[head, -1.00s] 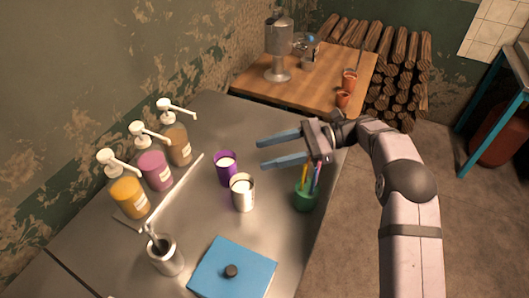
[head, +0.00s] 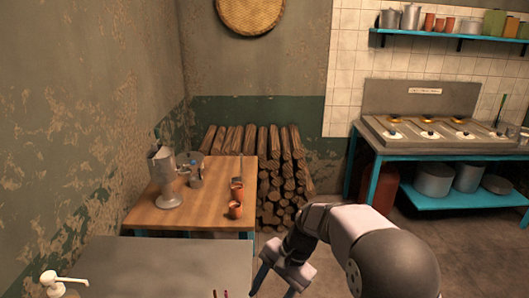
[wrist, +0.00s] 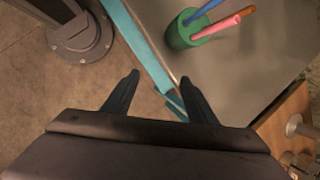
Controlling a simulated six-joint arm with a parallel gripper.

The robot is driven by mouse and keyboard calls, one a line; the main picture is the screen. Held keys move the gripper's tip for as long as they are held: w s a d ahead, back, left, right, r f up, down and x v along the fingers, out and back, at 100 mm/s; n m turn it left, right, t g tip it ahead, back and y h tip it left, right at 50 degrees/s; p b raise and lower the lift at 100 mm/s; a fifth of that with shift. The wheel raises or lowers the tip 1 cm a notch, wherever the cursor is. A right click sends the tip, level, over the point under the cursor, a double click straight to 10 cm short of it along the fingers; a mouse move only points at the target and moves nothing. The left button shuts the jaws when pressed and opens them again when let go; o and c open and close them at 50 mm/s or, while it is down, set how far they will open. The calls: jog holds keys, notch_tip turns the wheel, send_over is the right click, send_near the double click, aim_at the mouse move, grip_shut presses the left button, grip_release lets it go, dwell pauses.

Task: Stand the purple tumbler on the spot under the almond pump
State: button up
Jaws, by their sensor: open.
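The purple tumbler is in neither view now. Only one white pump head (head: 62,282) shows, at the lower left of the head view; its bottle is cut off, and I cannot tell which pump it is. The spot under the almond pump is out of view. My gripper (head: 270,280) is low in the head view, beside the right edge of the steel counter (head: 165,260). In the wrist view its two fingers (wrist: 158,80) are spread with nothing between them, by the counter's teal edge with floor showing beside it.
A green cup (wrist: 187,32) with pens stands on the counter near its edge in the wrist view. Behind the counter is a wooden table (head: 205,205) with a metal grinder (head: 165,180) and clay cups (head: 236,208). Stacked logs (head: 285,175) and a stove (head: 430,130) stand farther back.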

jog(key=s+d+n+t+h+p, duration=0.1)
jog(key=s+d+n+h, duration=0.3)
jog(key=s+d+n, duration=0.4)
jog(key=s+d+f, duration=0.1)
jog(key=s+d, duration=0.5)
jog(key=s, duration=0.3)
jog(key=shift+p, duration=0.35)
jog(key=shift+s+d, duration=0.1)
jog(key=c, duration=0.9)
jog(key=shift+r, duration=0.1)
grip_shut()
jog(key=w+a+r+n+p, duration=0.2)
jog(key=w+a+r+n, duration=0.45)
jog(key=w+a, duration=0.3)
jog(key=w+a+r+n+p, duration=0.2)
jog(key=w+a+r+n, duration=0.4)
jog(key=w+a, duration=0.4)
jog(key=s+a+f+n, duration=0.1)
jog(key=s+a, duration=0.2)
jog(key=a, duration=0.3)
jog(key=s+a+f+n, duration=0.1)
jog(key=s+a+n, duration=0.1)
jog(key=a, duration=0.4)
jog(key=s+a+f+n+b, duration=0.1)
jog(key=s+a+n, duration=0.1)
jog(key=a, duration=0.5)
jog(key=shift+s+f, duration=0.2)
jog(key=shift+s, duration=0.65)
